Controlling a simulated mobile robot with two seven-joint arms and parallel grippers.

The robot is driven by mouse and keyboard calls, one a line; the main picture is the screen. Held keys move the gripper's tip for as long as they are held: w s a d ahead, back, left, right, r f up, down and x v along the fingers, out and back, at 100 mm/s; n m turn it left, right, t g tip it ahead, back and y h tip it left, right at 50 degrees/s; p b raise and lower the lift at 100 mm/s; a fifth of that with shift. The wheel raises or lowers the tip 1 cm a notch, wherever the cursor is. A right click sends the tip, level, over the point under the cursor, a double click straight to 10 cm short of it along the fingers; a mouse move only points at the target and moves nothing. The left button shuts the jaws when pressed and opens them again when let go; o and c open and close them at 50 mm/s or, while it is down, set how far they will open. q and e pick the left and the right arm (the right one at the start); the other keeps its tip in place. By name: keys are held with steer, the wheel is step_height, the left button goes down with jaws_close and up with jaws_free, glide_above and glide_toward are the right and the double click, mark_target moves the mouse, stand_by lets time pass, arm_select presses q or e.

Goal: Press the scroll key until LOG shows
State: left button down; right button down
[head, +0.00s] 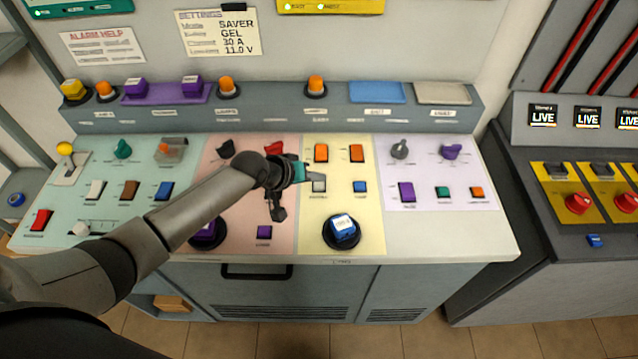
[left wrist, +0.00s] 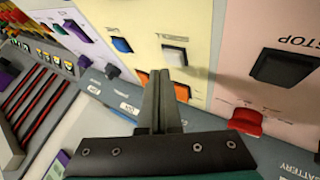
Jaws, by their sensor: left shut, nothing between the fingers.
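My left gripper (head: 309,176) is shut and empty over the yellow section of the console. It also shows in the left wrist view (left wrist: 160,74), its closed fingers pointing at a pale grey key. That grey key (head: 319,187) is on the yellow section, below an orange key, and it shows just beyond the fingertips in the left wrist view (left wrist: 175,54). Its label is too small to read, so I cannot tell whether it is the scroll key. I cannot tell whether the fingertips touch it. No readable LOG text shows. My right gripper is not in view.
A blue key (head: 360,187) sits right of the grey key, and orange keys (head: 356,153) are above. A yellow-framed panel (head: 330,6) is cut off at the top. A settings note (head: 218,33) hangs on the wall.

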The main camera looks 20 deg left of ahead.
mark_target(316, 188)
arm_select(q)
steer(key=shift+f, duration=0.1)
steer(key=shift+f, duration=0.3)
steer(key=shift+f+b, duration=0.55)
stand_by(1.0)
steer(key=shift+r, duration=0.1)
steer(key=shift+r+p, duration=0.8)
steer(key=shift+p, duration=0.15)
step_height(316, 188, up, 5)
steer(key=p, duration=0.5)
steer(key=shift+r, duration=0.1)
